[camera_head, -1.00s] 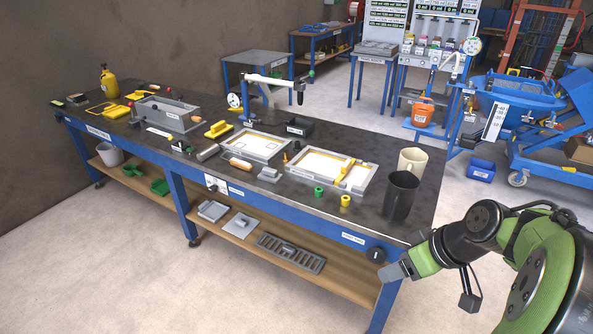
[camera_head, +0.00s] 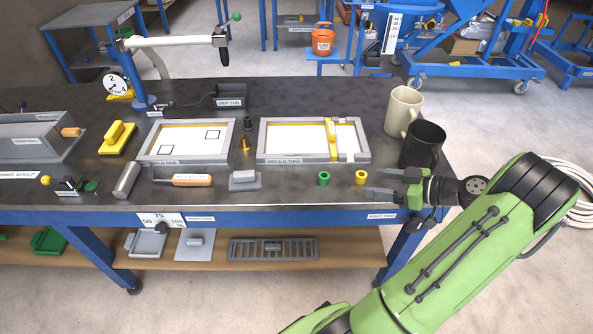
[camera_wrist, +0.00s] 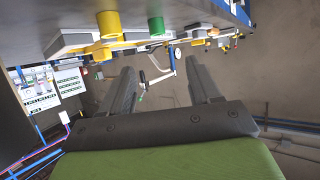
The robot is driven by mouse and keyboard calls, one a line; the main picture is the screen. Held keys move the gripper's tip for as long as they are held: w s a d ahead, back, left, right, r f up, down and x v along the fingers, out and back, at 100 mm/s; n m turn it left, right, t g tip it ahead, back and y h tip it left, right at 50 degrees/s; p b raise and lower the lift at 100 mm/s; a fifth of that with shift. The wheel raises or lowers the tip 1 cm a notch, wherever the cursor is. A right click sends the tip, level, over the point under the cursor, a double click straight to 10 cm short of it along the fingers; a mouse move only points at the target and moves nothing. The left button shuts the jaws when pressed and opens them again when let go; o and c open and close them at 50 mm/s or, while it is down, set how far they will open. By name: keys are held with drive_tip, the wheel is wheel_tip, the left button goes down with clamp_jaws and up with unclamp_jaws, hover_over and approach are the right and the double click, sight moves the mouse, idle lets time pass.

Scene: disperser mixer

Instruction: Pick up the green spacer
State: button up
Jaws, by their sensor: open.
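The green spacer (camera_head: 323,178) is a small ring-shaped piece standing on the dark bench top near the front edge. A similar yellow spacer (camera_head: 361,177) stands just right of it, between it and my gripper. My gripper (camera_head: 368,184) is open and empty, with its fingers pointing left at the bench's front edge, close to the yellow spacer. In the wrist view the open fingers (camera_wrist: 163,90) show with nothing between them. The yellow spacer (camera_wrist: 108,24) and green spacer (camera_wrist: 156,26) show beyond them, toward the top.
A black mug (camera_head: 423,147) and a cream mug (camera_head: 403,110) stand behind my gripper. A framed tray (camera_head: 262,141) lies behind the spacers. A grey block (camera_head: 244,181) sits left of the green spacer. The bench's front edge runs below the spacers.

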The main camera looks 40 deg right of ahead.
drive_tip(key=b, duration=0.2)
approach(326, 176)
drive_tip(key=x, duration=0.3)
drive_tip(key=shift+a+f, duration=0.1)
drive_tip(key=shift+a, duration=0.05)
drive_tip(key=b+x, duration=0.1)
drive_tip(key=x, duration=0.5)
drive_tip(key=shift+w+b, duration=0.15)
drive_tip(key=shift+b, duration=0.2)
drive_tip(key=c, duration=1.1)
